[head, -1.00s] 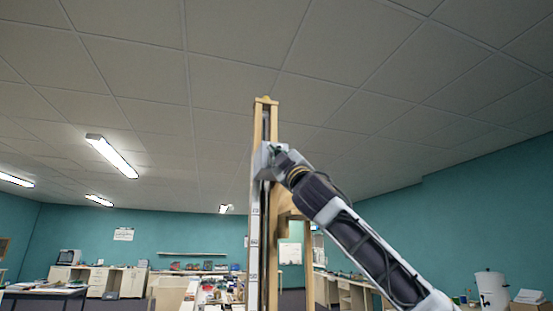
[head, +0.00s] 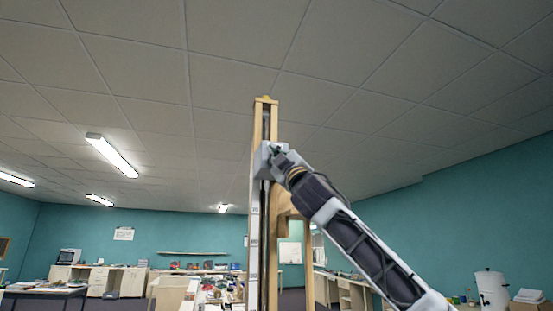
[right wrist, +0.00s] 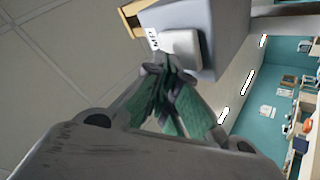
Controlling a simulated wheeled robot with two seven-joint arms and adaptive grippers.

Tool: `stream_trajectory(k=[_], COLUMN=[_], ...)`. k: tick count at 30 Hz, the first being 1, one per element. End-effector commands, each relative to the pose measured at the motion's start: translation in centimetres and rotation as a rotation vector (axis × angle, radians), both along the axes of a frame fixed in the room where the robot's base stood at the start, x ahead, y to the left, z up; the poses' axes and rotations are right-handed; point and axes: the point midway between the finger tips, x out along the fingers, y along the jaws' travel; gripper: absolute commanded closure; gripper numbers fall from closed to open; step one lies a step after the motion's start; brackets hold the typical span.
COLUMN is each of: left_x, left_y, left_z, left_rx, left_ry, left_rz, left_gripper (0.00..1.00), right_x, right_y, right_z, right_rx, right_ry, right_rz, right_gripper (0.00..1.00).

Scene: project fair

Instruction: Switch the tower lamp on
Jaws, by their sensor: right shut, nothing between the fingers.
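A tall wooden tower (head: 256,195) with a marked scale stands in the middle of the head view. A small yellowish piece (head: 266,98) sits at its top; I cannot tell whether it is the lamp or is lit. A grey box (head: 262,160) is on the tower's upper part and also shows in the right wrist view (right wrist: 205,20). There, a white switch plate (right wrist: 182,48) with a small label sits on the box. My right gripper (right wrist: 160,75) is shut and empty, its fingertips at the plate's near edge; contact is unclear. My left gripper is out of view.
Crowded benches (head: 210,273) stand along the teal back wall. A dark table (head: 45,291) is at lower left, and a white canister (head: 491,288) is at lower right. The space around the tower's upper part is clear up to the ceiling.

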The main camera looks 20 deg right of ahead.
Motion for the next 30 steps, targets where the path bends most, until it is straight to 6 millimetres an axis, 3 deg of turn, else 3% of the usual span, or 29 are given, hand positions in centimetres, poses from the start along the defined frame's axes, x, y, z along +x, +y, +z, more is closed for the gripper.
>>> stream_trajectory(k=[30], left_x=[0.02], left_y=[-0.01], left_z=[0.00], left_rx=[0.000], left_ry=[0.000], left_rz=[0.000], left_gripper=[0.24], right_x=[0.84], right_y=[0.02], right_z=[0.02], right_rx=[0.000], right_ry=[0.000], right_rz=[0.000], right_gripper=[1.00])
